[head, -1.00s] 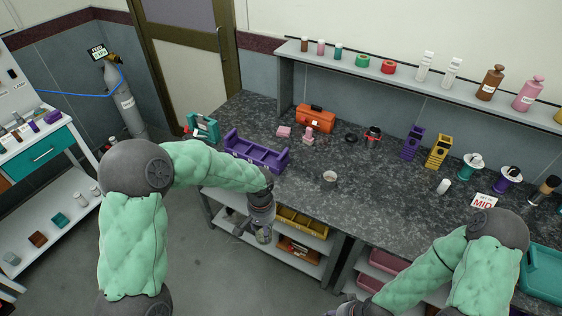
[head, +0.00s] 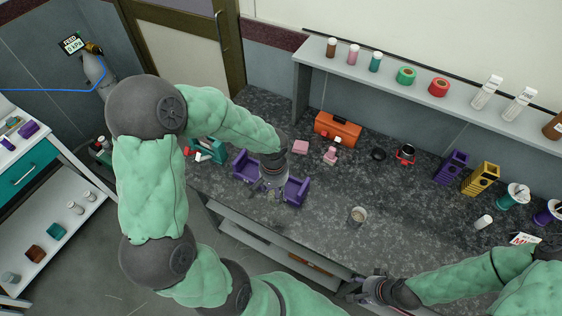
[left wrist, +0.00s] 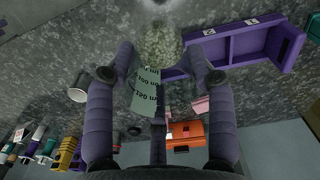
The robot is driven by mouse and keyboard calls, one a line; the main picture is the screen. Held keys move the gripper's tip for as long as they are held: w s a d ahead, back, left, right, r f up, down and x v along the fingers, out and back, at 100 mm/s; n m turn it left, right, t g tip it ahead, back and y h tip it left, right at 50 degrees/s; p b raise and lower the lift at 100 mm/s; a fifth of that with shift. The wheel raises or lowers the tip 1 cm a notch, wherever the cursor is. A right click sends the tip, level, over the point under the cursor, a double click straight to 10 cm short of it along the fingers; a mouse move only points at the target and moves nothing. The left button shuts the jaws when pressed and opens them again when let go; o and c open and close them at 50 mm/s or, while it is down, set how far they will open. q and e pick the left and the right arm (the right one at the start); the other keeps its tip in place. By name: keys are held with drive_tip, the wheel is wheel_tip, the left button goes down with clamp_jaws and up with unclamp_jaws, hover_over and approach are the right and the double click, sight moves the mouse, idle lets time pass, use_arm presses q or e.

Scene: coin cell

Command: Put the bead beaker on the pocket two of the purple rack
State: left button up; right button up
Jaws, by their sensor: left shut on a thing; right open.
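The purple rack (head: 296,190) stands on the bench, partly hidden behind my left gripper in the head view. It also shows at the upper right of the left wrist view (left wrist: 235,45), with small number labels along its edge. My left gripper (head: 271,193) is in front of and over the rack. In the left wrist view its fingers are shut on the bead beaker (left wrist: 145,88), a clear beaker with printed volume marks and pale beads at its far end. Whether the beaker touches the rack cannot be told. My right gripper (head: 362,291) is open and empty by the bench's front edge.
A teal holder (head: 208,150) stands left of the rack. The bench centre is mostly clear.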

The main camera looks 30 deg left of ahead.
use_arm(q)
drive_tip(key=shift+w+a+f+b, duration=0.2)
drive_tip(key=shift+w+a+f, duration=1.5)
drive_tip(key=shift+f, duration=0.4)
drive_tip(key=shift+w+a+f+b, duration=0.15)
drive_tip(key=shift+w+a+f, duration=1.4)
drive_tip(key=shift+w+f, duration=0.45)
drive_tip(key=shift+w+a+f+b, duration=0.2)
drive_tip(key=shift+w+a+f, duration=1.45)
drive_tip(key=shift+f, duration=0.6)
drive_tip(key=shift+f, duration=0.1)
drive_tip(key=o, duration=1.3)
